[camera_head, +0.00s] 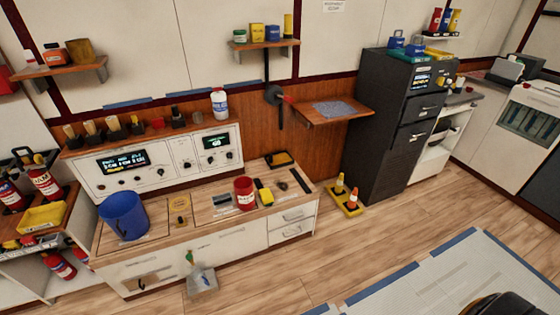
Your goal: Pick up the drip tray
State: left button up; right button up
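No thing in view can be told for certain as the drip tray. A small shallow black tray (280,159) with a yellowish inside lies at the back right of the wooden counter. A yellow tray (43,218) sits on the shelf unit at the far left. Another flat yellow tray (339,207) with small cones on it lies on the floor beside the dark cabinet. Neither of my grippers shows in the head view.
The wooden counter (155,230) carries a blue bucket (124,215), a red mug (244,193) and a yellow item (264,193). A dark filing cabinet (383,130) stands to the right. The wooden floor (300,270) before the counter is mostly clear.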

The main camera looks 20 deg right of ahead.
aim_at(278, 160)
jog(key=i+l, duration=0.4)
jog(key=i, duration=0.2)
jog(key=i+l+u, duration=0.1)
jog(key=i+l, duration=0.35)
jog(key=i, duration=0.15)
